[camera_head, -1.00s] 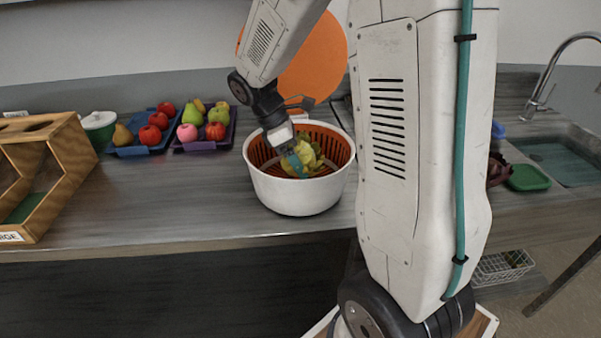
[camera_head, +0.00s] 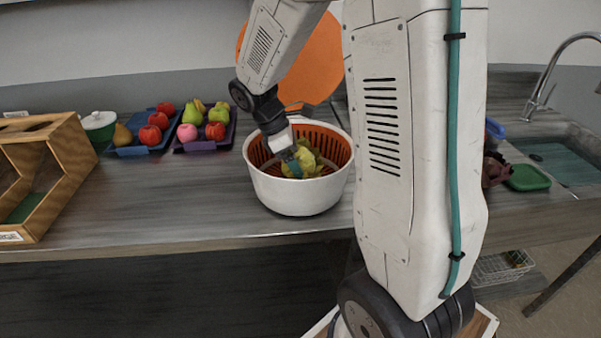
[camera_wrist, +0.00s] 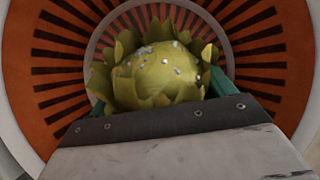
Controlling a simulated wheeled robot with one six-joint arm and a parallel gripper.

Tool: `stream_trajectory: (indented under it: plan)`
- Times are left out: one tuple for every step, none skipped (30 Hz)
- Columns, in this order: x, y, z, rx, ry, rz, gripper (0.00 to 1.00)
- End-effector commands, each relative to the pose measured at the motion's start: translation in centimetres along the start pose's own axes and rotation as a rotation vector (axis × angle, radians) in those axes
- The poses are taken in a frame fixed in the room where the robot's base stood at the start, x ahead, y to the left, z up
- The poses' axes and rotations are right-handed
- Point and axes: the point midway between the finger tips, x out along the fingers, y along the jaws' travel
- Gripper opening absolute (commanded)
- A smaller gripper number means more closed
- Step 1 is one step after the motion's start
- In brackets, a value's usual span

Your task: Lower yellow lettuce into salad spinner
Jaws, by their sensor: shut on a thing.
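The yellow lettuce (camera_head: 309,160) is yellow-green and leafy, inside the white salad spinner bowl (camera_head: 300,196) with its orange slotted basket (camera_head: 331,140). My gripper (camera_head: 296,165) reaches down into the basket and is shut on the lettuce. In the wrist view the lettuce (camera_wrist: 157,75) sits between my teal fingers, with the orange basket wall (camera_wrist: 55,60) around it. Whether the lettuce touches the basket floor cannot be told.
An orange disc (camera_head: 315,65) stands behind the spinner. Blue (camera_head: 150,147) and purple (camera_head: 205,143) fruit trays and a wooden rack (camera_head: 65,165) are to the left. A green dish (camera_head: 528,178) and sink (camera_head: 565,165) are to the right.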

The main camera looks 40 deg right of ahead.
Motion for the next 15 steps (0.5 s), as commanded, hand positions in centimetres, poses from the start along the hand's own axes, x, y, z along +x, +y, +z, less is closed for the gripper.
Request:
stream_trajectory:
  plan:
    - [0.07,0.00,-0.03,0.000,0.000,0.000,0.57]
    - [0.11,0.01,-0.05,0.000,0.000,0.000,0.57]
    - [0.17,0.01,-0.07,0.000,0.000,0.000,0.57]
    - [0.20,0.01,-0.09,0.000,0.000,0.000,0.57]
    - [0.24,0.02,-0.11,0.000,0.000,0.000,0.57]
    - [0.28,0.02,-0.13,0.000,0.000,0.000,0.57]
    - [0.31,0.02,-0.14,0.000,0.000,0.000,0.57]
    - [0.33,0.02,-0.15,0.000,0.000,0.000,0.57]
    - [0.36,0.03,-0.16,0.000,0.000,0.000,0.57]
    - [0.37,0.03,-0.17,0.000,0.000,0.000,0.57]
    - [0.38,0.03,-0.17,0.000,0.000,0.000,0.57]
    - [0.39,0.03,-0.18,0.000,0.000,0.000,0.57]
    - [0.39,0.03,-0.18,0.000,0.000,0.000,0.57]
    - [0.39,0.03,-0.18,0.000,0.000,0.000,0.57]
    - [0.39,0.03,-0.18,0.000,0.000,0.000,0.57]
